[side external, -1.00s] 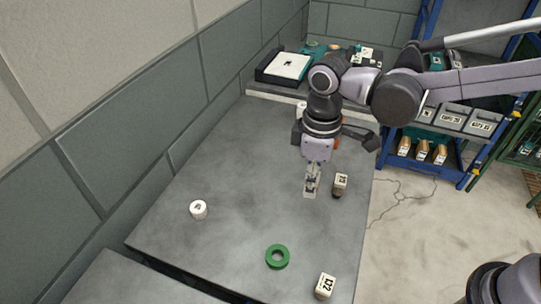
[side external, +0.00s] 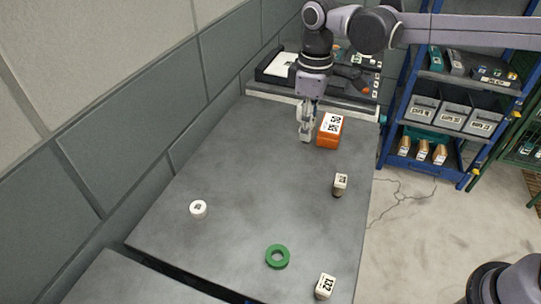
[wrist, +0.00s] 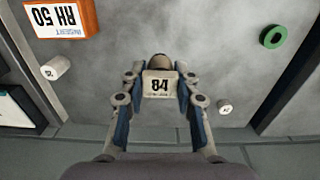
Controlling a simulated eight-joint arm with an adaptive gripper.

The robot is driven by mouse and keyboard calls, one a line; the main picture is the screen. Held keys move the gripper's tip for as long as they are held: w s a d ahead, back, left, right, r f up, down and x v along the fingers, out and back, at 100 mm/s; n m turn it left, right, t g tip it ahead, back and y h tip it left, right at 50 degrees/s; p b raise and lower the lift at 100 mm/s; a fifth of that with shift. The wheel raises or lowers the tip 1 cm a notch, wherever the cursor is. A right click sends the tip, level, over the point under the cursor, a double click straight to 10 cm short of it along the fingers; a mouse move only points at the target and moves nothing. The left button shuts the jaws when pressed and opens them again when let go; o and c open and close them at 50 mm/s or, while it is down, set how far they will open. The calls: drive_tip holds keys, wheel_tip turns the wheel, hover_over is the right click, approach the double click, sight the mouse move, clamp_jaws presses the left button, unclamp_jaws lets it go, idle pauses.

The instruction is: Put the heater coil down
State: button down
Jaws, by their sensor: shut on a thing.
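My gripper (side external: 305,128) is over the far part of the grey table, left of an orange box. It points down and is shut on a small piece, taken here as the heater coil. In the wrist view the heater coil (wrist: 158,84) sits between the fingertips, with a pale label reading 84 and a brownish rounded part above it. In the side view the fingers mostly hide it. I cannot tell whether its underside touches the table.
The orange box (side external: 329,136) stands close right of my gripper. A labelled piece (side external: 340,184), a white cylinder (side external: 198,209), a green ring (side external: 277,257) and another labelled block (side external: 325,286) are spread about. A black tray (side external: 272,72) lies beyond. The table's middle is clear.

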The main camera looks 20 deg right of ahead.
drive_tip(key=a+f, duration=0.2)
drive_tip(key=a, duration=0.2)
drive_tip(key=w+a+f, duration=0.1)
drive_tip(key=a+f, duration=0.2)
drive_tip(key=a, duration=0.1)
drive_tip(key=w+a+f, duration=0.1)
drive_tip(key=a+f, duration=0.1)
drive_tip(key=a, duration=0.2)
drive_tip(key=shift+w+a+f, duration=0.15)
drive_tip(key=shift+a, duration=0.1)
drive_tip(key=shift+f, duration=2)
drive_tip(key=shift+f, duration=0.1)
drive_tip(key=c, duration=1)
unclamp_jaws()
